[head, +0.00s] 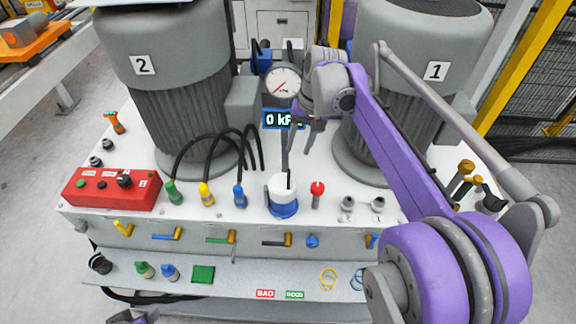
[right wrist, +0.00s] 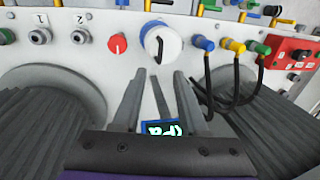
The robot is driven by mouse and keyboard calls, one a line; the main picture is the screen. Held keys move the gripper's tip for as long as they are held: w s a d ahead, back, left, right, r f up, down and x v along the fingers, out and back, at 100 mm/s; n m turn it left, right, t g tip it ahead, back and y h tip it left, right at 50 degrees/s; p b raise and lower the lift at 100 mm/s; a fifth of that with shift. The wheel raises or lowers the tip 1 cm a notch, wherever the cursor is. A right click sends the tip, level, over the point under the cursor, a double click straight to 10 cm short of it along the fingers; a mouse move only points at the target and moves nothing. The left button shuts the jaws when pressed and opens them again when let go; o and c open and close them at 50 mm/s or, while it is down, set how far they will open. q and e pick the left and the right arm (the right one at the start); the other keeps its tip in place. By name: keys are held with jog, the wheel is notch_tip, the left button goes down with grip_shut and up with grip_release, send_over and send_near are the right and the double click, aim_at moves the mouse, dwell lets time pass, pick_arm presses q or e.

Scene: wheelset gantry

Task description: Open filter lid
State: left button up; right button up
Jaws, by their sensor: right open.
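The filter is a short blue cup (head: 284,211) with a white lid (head: 279,184) on top, standing at the front middle of the bench. The lid bears a black handle and sits on the cup. In the right wrist view the white lid (right wrist: 150,50) shows inside the blue ring, just beyond my fingertips. My right gripper (head: 302,138) is open and empty, above and behind the filter, apart from it. Its two fingers (right wrist: 158,80) point toward the lid in the wrist view.
A red knob (head: 317,190) stands right beside the filter, and a blue hose connector (head: 239,196) stands left of it. A pressure gauge (head: 282,83) and a "0 kPa" display (head: 272,119) are behind. Large grey motors 2 (head: 165,50) and 1 (head: 405,60) flank the arm.

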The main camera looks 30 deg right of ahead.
aim_at(289, 175)
jog(key=f, duration=0.3)
jog(key=a+f, duration=0.1)
jog(key=f, duration=0.2)
jog(key=a+f, duration=0.1)
jog(key=f, duration=0.3)
jog(key=shift+w, duration=0.4)
grip_shut()
dwell(0.8)
